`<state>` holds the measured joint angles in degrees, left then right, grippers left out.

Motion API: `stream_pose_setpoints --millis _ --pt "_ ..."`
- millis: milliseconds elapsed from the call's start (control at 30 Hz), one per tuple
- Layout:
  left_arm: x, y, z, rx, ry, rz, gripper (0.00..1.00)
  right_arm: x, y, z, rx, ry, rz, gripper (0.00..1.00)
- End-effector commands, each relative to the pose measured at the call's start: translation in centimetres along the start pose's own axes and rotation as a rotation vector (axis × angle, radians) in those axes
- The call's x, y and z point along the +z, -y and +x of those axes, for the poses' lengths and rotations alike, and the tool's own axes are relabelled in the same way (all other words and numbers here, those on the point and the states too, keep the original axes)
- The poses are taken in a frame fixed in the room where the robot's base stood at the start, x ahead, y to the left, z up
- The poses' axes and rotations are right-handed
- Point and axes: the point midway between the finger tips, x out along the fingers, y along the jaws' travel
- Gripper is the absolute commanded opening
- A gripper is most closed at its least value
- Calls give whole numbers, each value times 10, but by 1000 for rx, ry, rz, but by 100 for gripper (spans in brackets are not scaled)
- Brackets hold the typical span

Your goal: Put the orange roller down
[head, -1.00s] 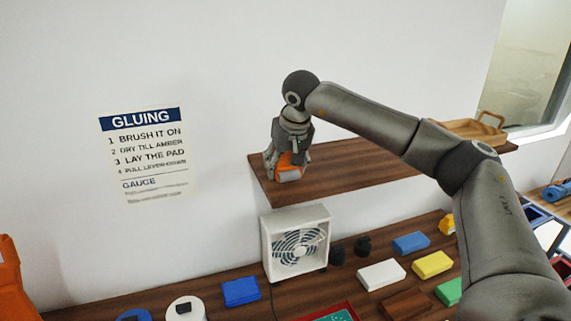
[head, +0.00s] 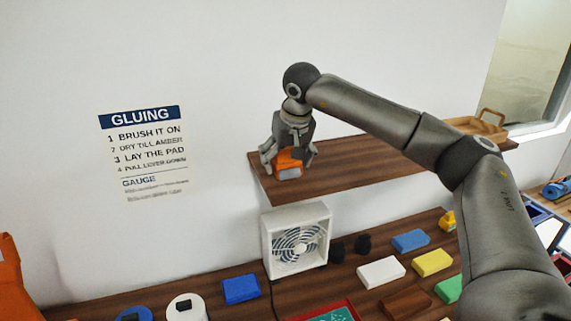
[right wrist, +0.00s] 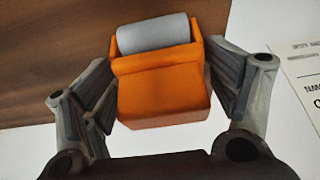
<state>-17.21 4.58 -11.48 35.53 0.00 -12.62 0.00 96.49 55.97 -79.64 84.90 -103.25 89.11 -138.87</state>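The orange roller (head: 288,168), an orange block-like body with a grey cylinder, sits on the wooden wall shelf (head: 352,163) near its left end. It also shows in the right wrist view (right wrist: 160,92), grey cylinder at the far end. My right gripper (head: 287,156) is over the roller, its fingers spread on either side of it. In the right wrist view the fingers stand open beside the orange body, the right one very close to it; I cannot tell whether it touches. My left gripper is not in view.
A wooden tray (head: 478,128) stands at the shelf's right end. Below the shelf, a white fan (head: 298,241) and several coloured blocks stand on the counter. A gluing sign (head: 148,155) hangs on the wall. The middle of the shelf looks clear.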

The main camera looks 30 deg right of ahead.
Motion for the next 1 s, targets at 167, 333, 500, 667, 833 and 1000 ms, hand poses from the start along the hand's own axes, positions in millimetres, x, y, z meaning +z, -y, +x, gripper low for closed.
stream_pose_setpoints --millis 167,333,500,667,833,1000 --pt "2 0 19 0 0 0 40 0 2 -38 -5 -10 -1 80" --pt "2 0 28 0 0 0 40 0 1 -76 -4 -10 -1 80" --pt "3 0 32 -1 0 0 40 0 1 -102 -4 -8 -1 80" --pt "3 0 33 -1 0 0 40 0 0 -112 -3 -7 0 80" --pt "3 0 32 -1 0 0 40 0 0 -113 -3 -6 0 80" --pt "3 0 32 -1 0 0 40 0 0 -113 -3 -7 0 80"
